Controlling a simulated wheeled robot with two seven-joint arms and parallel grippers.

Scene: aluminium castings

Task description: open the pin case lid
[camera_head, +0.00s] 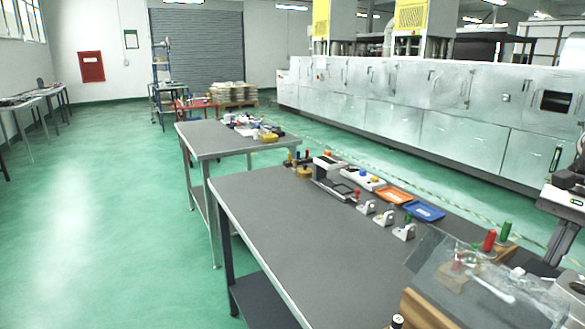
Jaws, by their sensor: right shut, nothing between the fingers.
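The pin case (425,311) is at the lower right of the head view, on the near end of the grey table. Its wooden sides show at the front and the far right. Its clear lid (440,262) is a see-through pane over the case; I cannot tell how far it is raised. Small red and white things show through it. My right gripper (526,277) is at the lower right, by the right part of the lid. It is shut and empty; whether it touches the lid is unclear. My left gripper is not in view.
Red and green handles (490,240) stand just behind the case. Small metal brackets (383,218), a blue tray (424,211) and an orange tray (394,195) line the table's far side. A dark stand (564,240) rises at right. The table's left part (285,225) is clear.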

